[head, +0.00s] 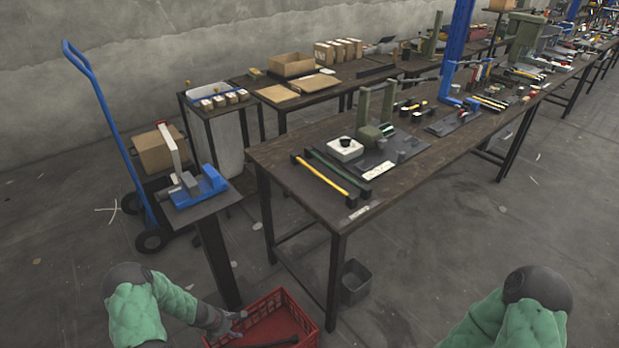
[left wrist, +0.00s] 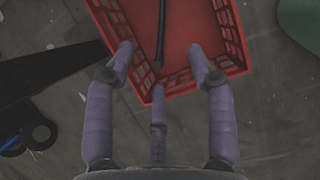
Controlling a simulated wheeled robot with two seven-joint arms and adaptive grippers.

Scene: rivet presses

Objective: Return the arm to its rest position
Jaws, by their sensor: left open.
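My left arm comes in at the lower left of the head view in a green padded sleeve. My left gripper (head: 235,322) is low, over the left side of a red crate (head: 306,318). In the left wrist view my left gripper (left wrist: 162,58) has its fingers spread apart, with nothing between them. The red crate (left wrist: 238,52) lies beyond the fingers, on the floor. A long dark tool with a thin handle lies in the crate. My right arm shows only as a green sleeve at the lower right of the head view; its gripper is out of view.
A blue vise (head: 200,187) sits on a stand at left, near a blue hand truck (head: 105,120). A grey bin (head: 356,283) stands under the bench. Floor right of it is clear.

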